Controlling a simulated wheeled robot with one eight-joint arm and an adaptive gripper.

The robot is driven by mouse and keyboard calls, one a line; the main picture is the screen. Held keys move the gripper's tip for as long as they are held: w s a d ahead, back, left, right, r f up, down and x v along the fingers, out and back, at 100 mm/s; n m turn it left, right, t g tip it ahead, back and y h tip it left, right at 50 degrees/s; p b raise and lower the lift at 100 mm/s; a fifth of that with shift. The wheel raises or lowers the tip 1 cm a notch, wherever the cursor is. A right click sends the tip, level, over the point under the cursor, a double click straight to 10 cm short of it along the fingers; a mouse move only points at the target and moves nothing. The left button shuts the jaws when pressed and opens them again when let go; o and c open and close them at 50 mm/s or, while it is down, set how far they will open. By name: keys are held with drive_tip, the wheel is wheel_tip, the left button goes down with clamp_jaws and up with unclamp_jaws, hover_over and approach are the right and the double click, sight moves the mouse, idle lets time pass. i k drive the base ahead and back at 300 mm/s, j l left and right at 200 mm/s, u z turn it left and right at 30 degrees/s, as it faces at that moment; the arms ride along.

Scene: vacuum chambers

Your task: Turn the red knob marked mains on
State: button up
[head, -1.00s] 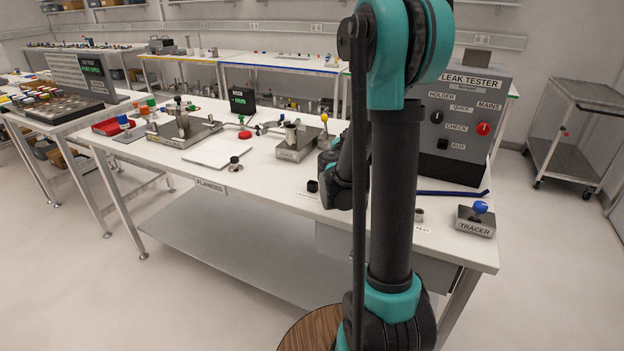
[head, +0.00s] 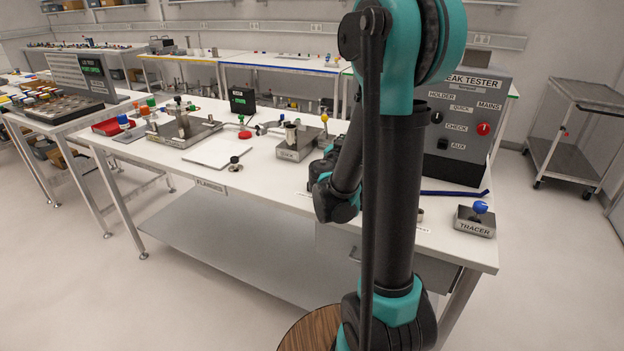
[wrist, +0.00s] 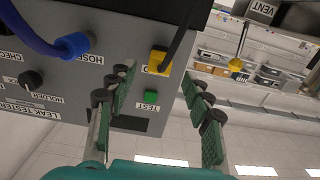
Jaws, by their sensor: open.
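The red knob (head: 484,128) sits on the right of the grey leak tester panel (head: 465,92), below the MAINS label. Its white pointer mark is too small to read surely. The knob does not show in the wrist view. Between and beyond the fingers are a yellow plug (wrist: 159,62) with a black cable and a green button (wrist: 150,98) by the TEST label. My arm hides the tester's left edge in the head view.
A blue hose (wrist: 40,35) runs to a blue fitting near the gripper. Dark CHECK and HOLDER knobs are on the panel. The TRACER block (head: 475,220) stands at the bench's right front. Flanged parts crowd the left of the white bench (head: 255,185). A cart stands right.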

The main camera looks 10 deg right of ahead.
sight(482, 129)
drive_tip(key=j, duration=0.75)
drive_tip(key=k+j, duration=0.15)
drive_tip(key=j, duration=0.55)
